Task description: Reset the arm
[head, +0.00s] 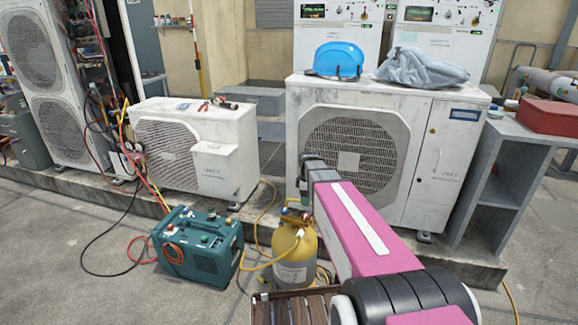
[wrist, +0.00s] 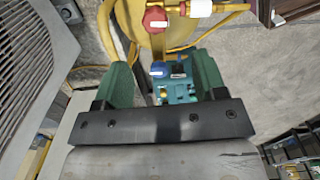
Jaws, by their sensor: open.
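My gripper (wrist: 162,75) has two green fingers standing apart in the wrist view. Nothing is clearly held between them. A small teal block with a blue knob (wrist: 178,90) shows between the fingers; I cannot tell how far below it lies. In the head view my pink arm reaches forward, and the gripper end hangs before the large condenser unit (head: 418,165), above the yellow gas cylinder (head: 294,252). The fingers are not clear there. The cylinder's top (wrist: 146,50) and red valve handle (wrist: 155,20) show beyond the fingers in the wrist view.
A teal recovery machine (head: 200,250) with hoses stands on the floor left of the cylinder. A smaller condenser (head: 190,150) carries tools. A blue hard hat (head: 338,59) and grey cloth (head: 421,68) lie on the large unit. A red box (head: 548,116) sits on grey shelving (head: 488,190).

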